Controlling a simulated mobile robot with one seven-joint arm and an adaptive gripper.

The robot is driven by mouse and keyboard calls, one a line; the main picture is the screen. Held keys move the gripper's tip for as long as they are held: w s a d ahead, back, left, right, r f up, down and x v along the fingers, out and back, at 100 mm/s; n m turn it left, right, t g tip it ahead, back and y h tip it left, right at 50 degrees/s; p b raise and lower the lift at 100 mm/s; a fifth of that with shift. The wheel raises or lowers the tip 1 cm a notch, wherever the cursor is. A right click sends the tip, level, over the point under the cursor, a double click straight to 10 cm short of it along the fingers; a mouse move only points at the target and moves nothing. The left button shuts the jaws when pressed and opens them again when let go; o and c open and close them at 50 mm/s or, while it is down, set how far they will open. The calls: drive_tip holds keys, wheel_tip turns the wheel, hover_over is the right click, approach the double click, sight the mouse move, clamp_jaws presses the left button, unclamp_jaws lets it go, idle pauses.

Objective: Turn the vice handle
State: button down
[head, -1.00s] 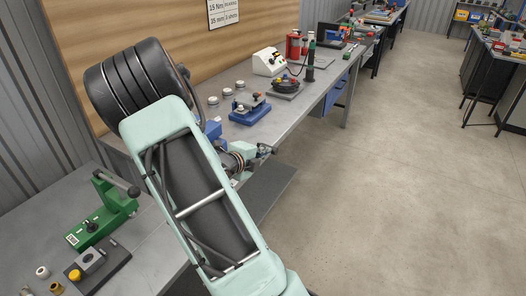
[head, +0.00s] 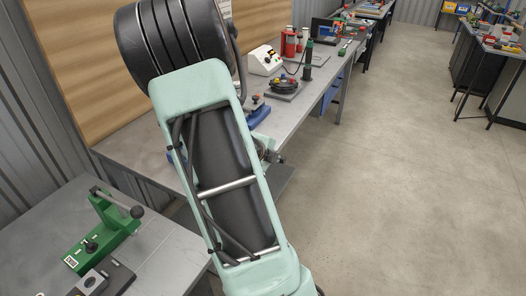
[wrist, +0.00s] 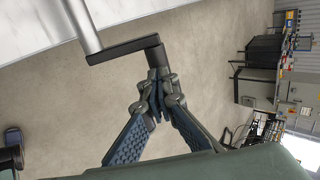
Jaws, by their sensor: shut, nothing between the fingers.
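In the wrist view a black crank handle (wrist: 125,49) sits on the end of a bright metal rod (wrist: 86,26) that comes in from the top left. The handle's short grip (wrist: 156,57) bends down from the crank's right end toward my fingertips. My gripper (wrist: 157,82) is shut and empty, its tips right at the end of that grip. Whether they touch cannot be told. The vice body is not clearly visible. In the head view my arm hides the gripper and most of the handle area by the bench edge.
The long grey workbench (head: 140,143) carries a white control box (head: 265,62), red cylinders (head: 290,43) and a black coil (head: 283,84). A green press (head: 103,232) stands on the nearer table at left. The floor (head: 400,190) to the right is clear.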

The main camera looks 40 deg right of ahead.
drive_tip(key=shift+w+d+f+b, duration=0.1)
drive_tip(key=shift+d+f+b, duration=0.15)
drive_tip(key=shift+d, duration=0.2)
drive_tip(key=shift+w+d+f+b, duration=0.1)
drive_tip(key=shift+d+b, duration=0.25)
drive_tip(key=shift+d, duration=0.05)
